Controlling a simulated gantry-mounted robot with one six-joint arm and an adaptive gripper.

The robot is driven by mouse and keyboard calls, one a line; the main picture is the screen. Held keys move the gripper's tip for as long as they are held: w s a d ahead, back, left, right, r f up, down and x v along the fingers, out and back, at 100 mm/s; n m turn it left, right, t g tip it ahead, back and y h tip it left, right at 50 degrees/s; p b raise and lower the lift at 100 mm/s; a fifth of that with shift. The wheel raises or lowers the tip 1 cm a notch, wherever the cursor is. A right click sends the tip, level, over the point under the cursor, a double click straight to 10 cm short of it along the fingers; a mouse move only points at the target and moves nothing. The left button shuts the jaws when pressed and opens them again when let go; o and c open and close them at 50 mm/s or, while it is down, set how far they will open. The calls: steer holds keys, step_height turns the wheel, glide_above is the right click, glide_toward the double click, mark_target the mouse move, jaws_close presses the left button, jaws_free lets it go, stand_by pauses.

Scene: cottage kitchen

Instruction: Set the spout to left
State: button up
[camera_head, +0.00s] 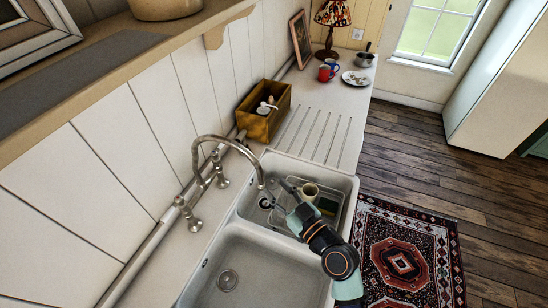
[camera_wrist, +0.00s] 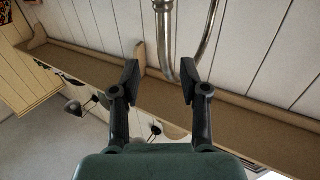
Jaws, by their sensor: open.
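The metal spout (camera_head: 228,139) is a tall arch rising from the tap behind the sink. It curves out to the right, and its mouth hangs over the far basin near the divider. In the wrist view the spout's end (camera_wrist: 167,45) hangs down between the lines of my two fingers, apart from both as far as I can see. My gripper (camera_head: 281,196) is over the far basin, just right of the spout's mouth. Its fingers stand apart in the wrist view (camera_wrist: 159,80), with nothing clamped. Whether the spout's end is fully between the fingertips or just beyond them is unclear.
The double sink has a near basin (camera_head: 238,265) that is empty. Tap handles (camera_head: 194,224) stand beside the spout. A wooden box (camera_head: 262,122) sits behind.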

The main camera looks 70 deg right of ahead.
mark_target(262, 176)
steer(key=p+x, duration=0.1)
steer(key=x, duration=0.7)
steer(key=shift+w+a+p, duration=0.15)
steer(key=shift+a+p, duration=0.1)
steer(key=shift+p, duration=0.15)
steer(key=shift+f, duration=0.1)
jaws_close()
